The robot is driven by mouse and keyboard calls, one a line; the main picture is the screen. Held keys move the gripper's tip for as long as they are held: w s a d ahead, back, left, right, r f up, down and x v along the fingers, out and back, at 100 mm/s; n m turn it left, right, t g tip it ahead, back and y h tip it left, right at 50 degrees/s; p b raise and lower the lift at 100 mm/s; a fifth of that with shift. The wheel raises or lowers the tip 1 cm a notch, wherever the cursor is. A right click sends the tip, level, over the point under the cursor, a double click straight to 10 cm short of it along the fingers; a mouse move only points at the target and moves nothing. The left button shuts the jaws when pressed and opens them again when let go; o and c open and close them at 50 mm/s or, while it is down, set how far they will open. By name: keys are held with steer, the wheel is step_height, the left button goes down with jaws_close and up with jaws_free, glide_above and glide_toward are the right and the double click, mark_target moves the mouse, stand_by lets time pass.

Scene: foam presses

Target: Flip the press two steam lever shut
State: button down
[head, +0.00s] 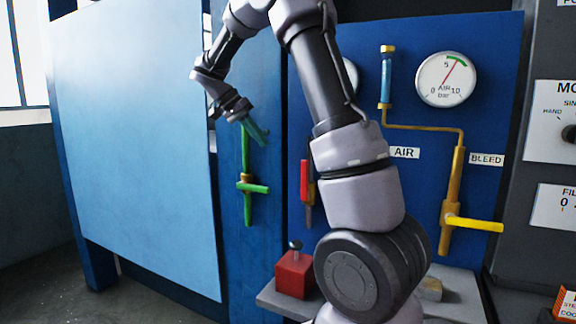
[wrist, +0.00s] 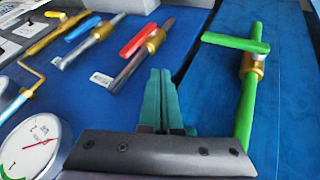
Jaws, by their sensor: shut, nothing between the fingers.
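A green lever (head: 253,188) sits on a brass valve body on a green pipe, on the narrow blue panel in the head view. Its handle lies crosswise to the pipe, and it also shows in the wrist view (wrist: 235,42). A red lever (head: 305,180) on a grey pipe is partly behind my arm; in the wrist view (wrist: 140,38) its handle runs roughly along the pipe. No steam label is readable, so I cannot tell which lever is the steam one. My gripper (head: 258,131) is shut and empty, in front of the green pipe above the green lever; its teal fingers (wrist: 160,98) touch each other.
A yellow lever (head: 474,223) stands crosswise under the BLEED label. A blue lever (wrist: 84,27) shows in the wrist view. A red block (head: 293,275) with a knob sits on a grey ledge. A large blue panel (head: 135,150) stands at left. My arm hides the middle.

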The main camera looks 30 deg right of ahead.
glide_toward(304, 180)
steer(key=shift+w+d+f, duration=0.8)
steer(key=shift+d+f, duration=0.95)
steer(key=shift+f, duration=0.1)
